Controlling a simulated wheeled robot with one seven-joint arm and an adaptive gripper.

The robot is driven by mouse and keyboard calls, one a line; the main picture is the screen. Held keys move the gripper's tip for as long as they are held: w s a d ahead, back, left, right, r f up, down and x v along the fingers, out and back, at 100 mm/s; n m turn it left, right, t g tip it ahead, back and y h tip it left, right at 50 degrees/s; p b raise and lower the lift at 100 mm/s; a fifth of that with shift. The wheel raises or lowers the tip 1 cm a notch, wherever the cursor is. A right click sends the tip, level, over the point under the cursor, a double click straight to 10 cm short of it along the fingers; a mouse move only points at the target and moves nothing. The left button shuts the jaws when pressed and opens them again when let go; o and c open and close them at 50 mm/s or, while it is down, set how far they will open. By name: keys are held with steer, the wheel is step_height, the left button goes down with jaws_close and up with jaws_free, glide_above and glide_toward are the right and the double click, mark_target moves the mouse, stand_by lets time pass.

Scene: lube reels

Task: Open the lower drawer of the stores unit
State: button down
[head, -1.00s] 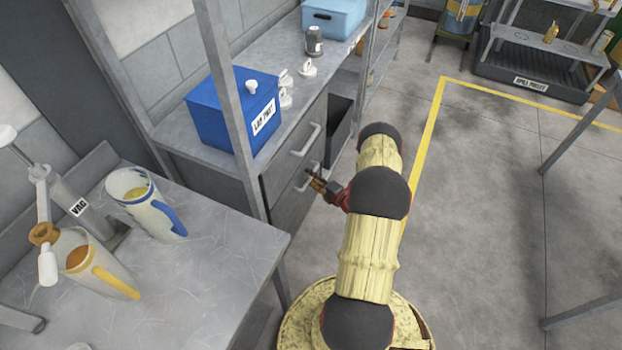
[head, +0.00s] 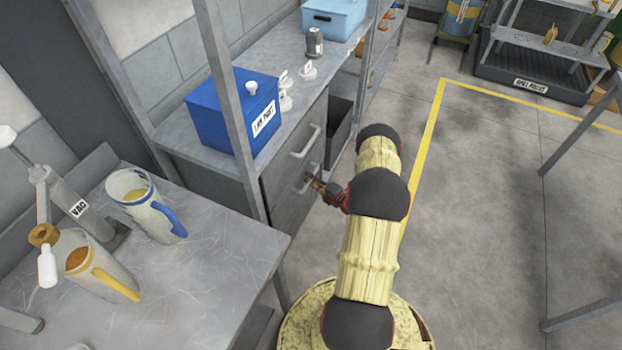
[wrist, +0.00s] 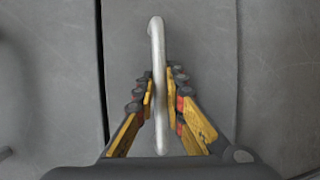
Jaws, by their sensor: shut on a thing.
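The stores unit stands under the grey counter, with an upper drawer (head: 291,158) and a lower drawer (head: 292,204) below it. Both fronts look closed in the head view. The lower drawer's pale bar handle (wrist: 157,60) runs between the fingers of my gripper (wrist: 161,100) in the wrist view. My gripper (head: 315,182) is shut on this handle, close to the drawer front. The fingers hide part of the handle in the head view. The upper drawer's handle (head: 308,142) is free, just above my gripper.
A blue lidded box (head: 225,112) and small white fittings sit on the counter (head: 270,65). A dark open bin (head: 341,128) stands beyond the drawers. A workbench (head: 185,265) with jugs is at the near left. The floor (head: 480,220) to the right is clear.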

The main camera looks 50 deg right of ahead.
steer(key=shift+s, duration=0.1)
stand_by(0.5)
steer(key=s+d, duration=0.3)
steer(key=s, duration=0.9)
steer(key=s+d, duration=0.4)
steer(key=s, duration=0.9)
steer(key=shift+s+d+b, duration=0.15)
steer(key=shift+s+b, duration=0.05)
steer(key=shift+b, duration=0.15)
steer(key=c, duration=1.8)
jaws_free()
steer(key=shift+c, duration=0.2)
steer(key=v, duration=1.2)
steer(key=shift+d+f, duration=0.1)
